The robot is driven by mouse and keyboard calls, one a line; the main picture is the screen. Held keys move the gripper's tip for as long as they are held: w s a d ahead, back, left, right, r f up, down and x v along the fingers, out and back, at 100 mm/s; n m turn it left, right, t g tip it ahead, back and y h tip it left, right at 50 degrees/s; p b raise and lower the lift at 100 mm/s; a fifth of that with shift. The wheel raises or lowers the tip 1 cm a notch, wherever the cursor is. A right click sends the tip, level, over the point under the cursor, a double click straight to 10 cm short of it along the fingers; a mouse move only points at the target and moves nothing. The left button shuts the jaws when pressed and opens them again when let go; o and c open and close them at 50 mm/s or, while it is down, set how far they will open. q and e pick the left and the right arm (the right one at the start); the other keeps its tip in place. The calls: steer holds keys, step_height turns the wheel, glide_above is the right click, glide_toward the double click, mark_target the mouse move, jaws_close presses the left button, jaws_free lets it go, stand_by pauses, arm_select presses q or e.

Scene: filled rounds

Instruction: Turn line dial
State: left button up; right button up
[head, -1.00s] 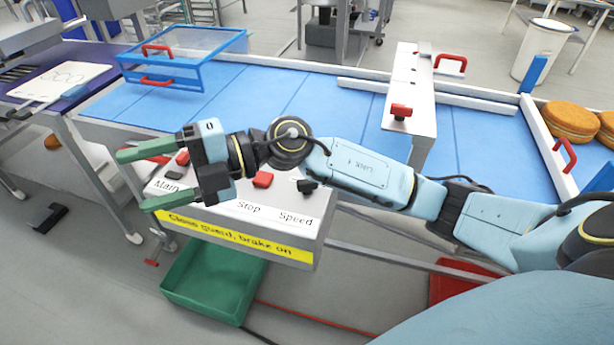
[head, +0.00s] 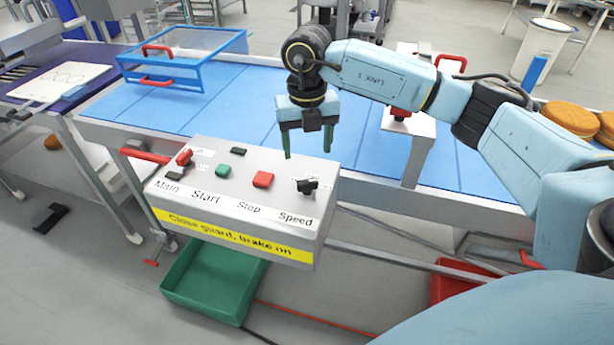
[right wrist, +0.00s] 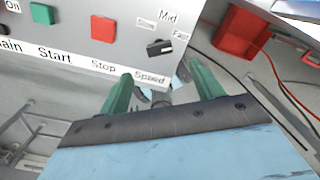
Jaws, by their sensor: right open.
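The black Speed dial (head: 307,187) is on the right end of the grey control box (head: 325,205). In the right wrist view the dial (right wrist: 160,47) sits among the labels Slow, Mid and Fast; I cannot tell for sure which its pointer marks. My right gripper (head: 307,152) is open and empty, with its green fingers pointing down above and behind the dial. In the right wrist view the dial lies just beyond the gap between the fingertips (right wrist: 158,72), not touched. My left gripper is out of view.
The box also carries a red Main switch (head: 184,158), a green Start button (head: 223,170) and a red Stop button (head: 263,179). A blue-framed guard (head: 185,60) stands on the blue conveyor (head: 250,95) behind. A green crate (head: 210,285) is below.

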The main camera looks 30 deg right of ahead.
mark_target(307, 181)
step_height(307, 181, down, 10)
steer(key=shift+r, duration=0.15)
steer(key=shift+c, duration=0.3)
steer(key=c, duration=0.9)
